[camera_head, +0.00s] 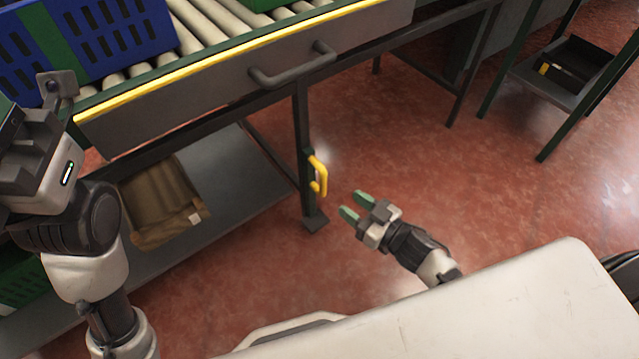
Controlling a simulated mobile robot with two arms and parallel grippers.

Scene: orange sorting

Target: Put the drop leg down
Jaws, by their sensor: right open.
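The drop leg (303,138) is a dark upright post under the front of the roller table, with a flat foot (315,222) at the floor. A yellow handle (320,175) is fixed to its lower part. My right gripper (356,205) is open and empty, its green fingertips pointing left, just right of and a little below the yellow handle, apart from it. My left gripper (62,88) is at the left edge, near the table's front left; its fingers are not clear.
The roller table has a yellow-edged front panel (215,100) with a grey bar handle (292,68). A blue crate (120,42) stands on the rollers. A brown sack (160,200) lies on the lower shelf (235,205). A dark tray (568,68) sits on a stand at right. Red floor (440,180) is clear.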

